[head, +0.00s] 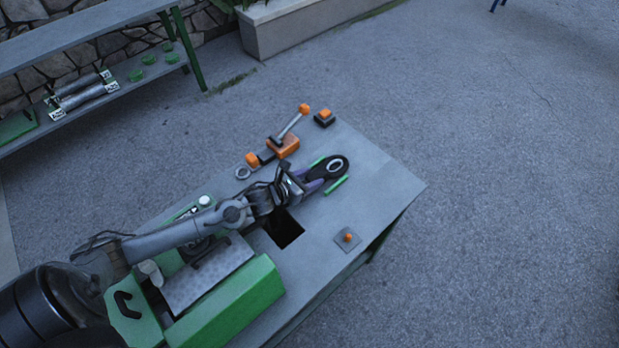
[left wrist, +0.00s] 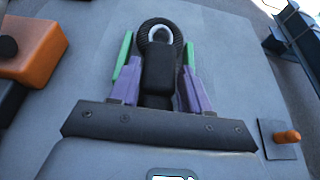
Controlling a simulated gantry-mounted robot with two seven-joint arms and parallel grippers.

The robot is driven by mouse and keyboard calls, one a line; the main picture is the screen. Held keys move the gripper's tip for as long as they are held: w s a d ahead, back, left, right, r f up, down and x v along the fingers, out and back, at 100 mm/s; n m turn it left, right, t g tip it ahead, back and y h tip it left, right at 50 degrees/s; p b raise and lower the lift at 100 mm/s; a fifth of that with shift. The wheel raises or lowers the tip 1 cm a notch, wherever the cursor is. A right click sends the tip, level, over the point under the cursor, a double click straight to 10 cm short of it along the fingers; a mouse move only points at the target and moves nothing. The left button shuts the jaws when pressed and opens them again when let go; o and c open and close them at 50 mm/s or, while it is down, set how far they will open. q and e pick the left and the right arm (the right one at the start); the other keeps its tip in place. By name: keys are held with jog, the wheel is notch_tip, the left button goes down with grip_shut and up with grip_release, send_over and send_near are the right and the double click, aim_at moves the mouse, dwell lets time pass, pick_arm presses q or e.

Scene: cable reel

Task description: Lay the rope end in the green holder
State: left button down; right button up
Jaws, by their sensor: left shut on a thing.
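The black rope end, a loop around a pale ring, shows in the head view (head: 337,167) and in the left wrist view (left wrist: 160,72). My left gripper (head: 318,182) is shut on its thick black stem, with purple fingers on both sides in the left wrist view (left wrist: 158,88). My right gripper is not in view.
An orange clamp with a lever (head: 284,146) stands on the grey table (head: 385,185) beside my left arm. A black and orange block (head: 324,118) sits at the far edge. A square hole (head: 284,229) and a plate with an orange knob (head: 347,238) lie nearer.

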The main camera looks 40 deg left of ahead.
pick_arm(q)
jog(key=shift+w+r, duration=0.1)
jog(key=shift+r, duration=0.05)
jog(key=shift+c, duration=2.2)
grip_release()
